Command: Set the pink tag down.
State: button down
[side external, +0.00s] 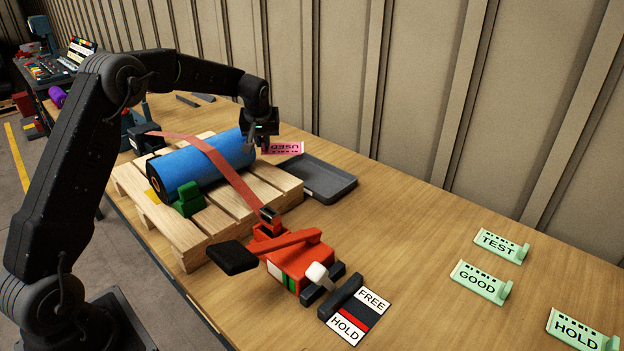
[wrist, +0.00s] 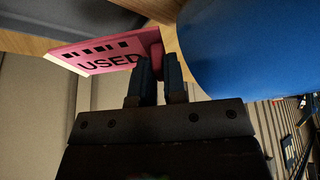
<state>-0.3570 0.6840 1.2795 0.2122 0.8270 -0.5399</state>
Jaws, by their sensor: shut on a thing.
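The pink tag (side external: 284,148), marked "USED", is held at the far right side of the blue roll. It also shows in the wrist view (wrist: 92,54), where its grip end sits between the fingertips. My gripper (side external: 264,142) is shut on the tag; its two dark fingers (wrist: 161,80) show in the wrist view. In the side view the tag appears just above the dark grey tray (side external: 335,184); the exact height of the gap is hard to tell.
The blue roll (side external: 215,160) lies strapped on a wooden pallet (side external: 277,187), close to my gripper. A red ratchet device (side external: 290,262) stands in front, beside a FREE/HOLD plate (side external: 373,299). Green tags TEST (side external: 497,243), GOOD (side external: 476,281) and HOLD (side external: 577,332) are at right. The table between is clear.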

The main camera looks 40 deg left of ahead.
jog(key=w+d+f, duration=0.2)
jog(key=d, duration=0.1)
jog(key=w+d+f, duration=0.2)
jog(key=w, duration=0.1)
jog(key=w+d+f, duration=0.2)
jog(key=d, duration=0.1)
jog(key=shift+w+d+f, duration=0.15)
jog(key=shift+d+f, duration=0.15)
jog(key=shift+f, duration=2.1)
jog(key=c, duration=1.2)
grip_release()
